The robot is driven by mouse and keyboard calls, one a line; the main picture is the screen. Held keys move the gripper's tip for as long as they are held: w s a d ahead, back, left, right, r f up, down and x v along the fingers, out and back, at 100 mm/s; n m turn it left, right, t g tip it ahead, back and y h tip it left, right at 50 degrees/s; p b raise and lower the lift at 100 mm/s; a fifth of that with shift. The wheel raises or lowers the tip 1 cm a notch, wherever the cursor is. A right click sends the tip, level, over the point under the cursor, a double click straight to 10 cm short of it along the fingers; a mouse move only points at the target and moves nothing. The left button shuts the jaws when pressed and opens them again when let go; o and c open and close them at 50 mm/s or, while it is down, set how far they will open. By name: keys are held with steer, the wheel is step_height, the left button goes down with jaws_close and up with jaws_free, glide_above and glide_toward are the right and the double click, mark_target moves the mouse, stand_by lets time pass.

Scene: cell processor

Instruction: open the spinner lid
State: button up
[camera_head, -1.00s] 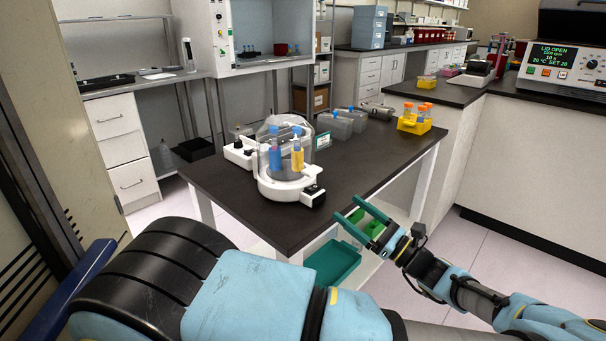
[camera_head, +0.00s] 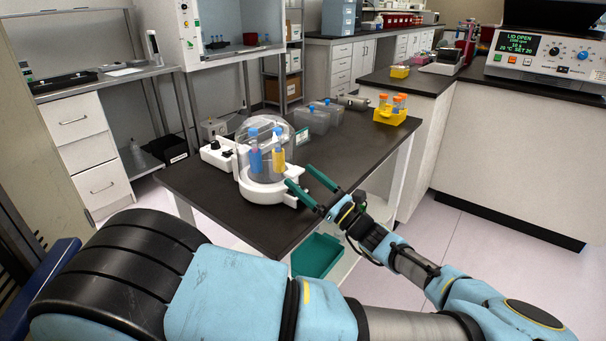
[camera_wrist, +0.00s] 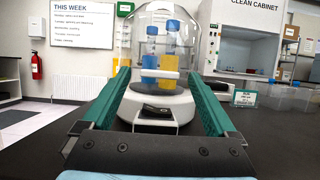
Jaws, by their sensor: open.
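The spinner has a round white base (camera_head: 268,192) and a clear domed lid (camera_head: 262,130), and stands on the dark table. The lid looks down over blue-capped tubes, one blue (camera_head: 256,160) and one yellow (camera_head: 279,160). In the wrist view the lid (camera_wrist: 160,22) and base (camera_wrist: 130,103) stand straight ahead between my fingers, with a pale bar across the lid's front and a dark part on the base's front. My gripper (camera_head: 298,175) is open, its green fingers pointing at the spinner's front right side. I cannot tell whether they touch it.
A white control box (camera_head: 218,155) stands left of the spinner, and a small sign (camera_head: 303,138) behind it. Clear boxes (camera_head: 313,120) and a yellow tube rack (camera_head: 390,115) are farther back on the table (camera_head: 345,150). A green bin (camera_head: 316,256) sits below the table's edge.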

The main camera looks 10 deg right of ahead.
steer(key=shift+w+a+r, duration=0.1)
steer(key=shift+w+a, duration=0.1)
steer(key=shift+c, duration=0.4)
jaws_close()
stand_by(0.3)
